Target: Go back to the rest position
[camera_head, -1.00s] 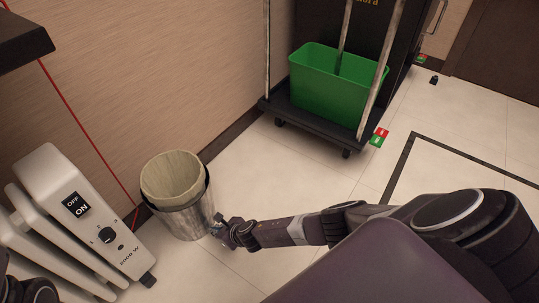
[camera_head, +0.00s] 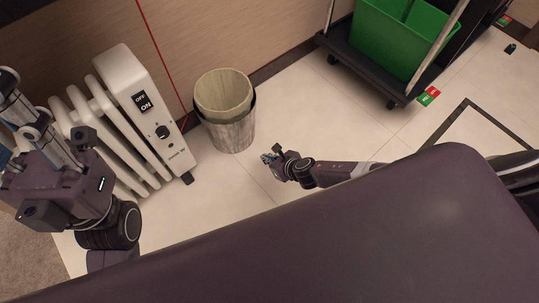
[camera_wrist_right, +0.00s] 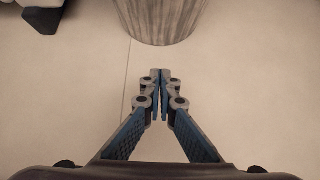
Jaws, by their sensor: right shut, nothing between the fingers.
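My left gripper (camera_head: 22,125) shows at the left edge in the head view, over the left side of the white heater. Whether its fingers are open or shut is not clear.
The white heater (camera_head: 145,110) stands by the wall, left of the bin. A green bucket (camera_head: 395,40) sits on a black cart (camera_head: 372,75) at the top right. The tiled floor (camera_head: 330,115) between the bin and the cart is clear.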

